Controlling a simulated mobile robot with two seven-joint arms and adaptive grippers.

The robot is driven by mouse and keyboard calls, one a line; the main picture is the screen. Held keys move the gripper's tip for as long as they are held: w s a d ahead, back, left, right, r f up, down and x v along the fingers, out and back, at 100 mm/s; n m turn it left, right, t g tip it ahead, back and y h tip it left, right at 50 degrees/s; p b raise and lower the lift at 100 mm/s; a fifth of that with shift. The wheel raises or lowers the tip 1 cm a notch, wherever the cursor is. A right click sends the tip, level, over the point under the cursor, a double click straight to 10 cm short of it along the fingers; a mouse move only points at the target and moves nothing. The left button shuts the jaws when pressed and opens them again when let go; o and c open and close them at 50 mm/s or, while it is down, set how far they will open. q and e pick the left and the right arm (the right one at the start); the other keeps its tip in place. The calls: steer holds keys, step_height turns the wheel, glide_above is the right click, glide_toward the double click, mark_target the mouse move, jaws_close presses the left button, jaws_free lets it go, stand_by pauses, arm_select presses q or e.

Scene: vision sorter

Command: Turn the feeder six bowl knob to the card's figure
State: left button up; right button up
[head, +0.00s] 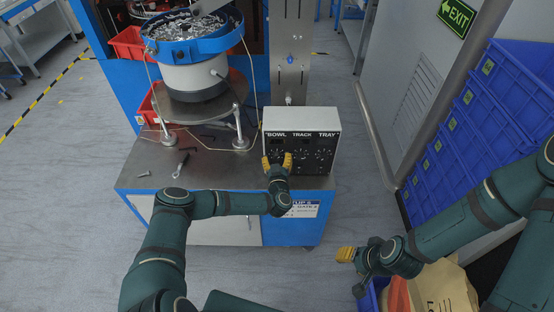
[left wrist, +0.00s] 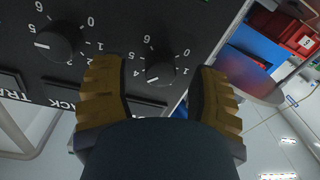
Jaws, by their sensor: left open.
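The grey control box (head: 325,116) has a black face marked BOWL, TRACK, TRAY. My left gripper (head: 277,161) is open in front of the BOWL side. In the left wrist view, the panel is upside down and the black bowl knob (left wrist: 160,68) lies between the yellow fingertips (left wrist: 158,95), with no clear contact. Its white mark points to the lower left; the exact figure is hard to read. The track knob (left wrist: 60,42) is beside it. The card (head: 304,208) on the bench front is partly hidden by my left arm; its figure is unclear. My right gripper (head: 346,254) hangs low right.
The blue-rimmed bowl feeder (head: 190,45) full of metal parts stands on a round plate left of the box. A tool (head: 181,165) and a bolt (head: 144,174) lie on the bench. Blue crates (head: 470,130) are stacked at right. Floor is clear at left.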

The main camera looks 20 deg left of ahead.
arm_select(q)
jaws_close()
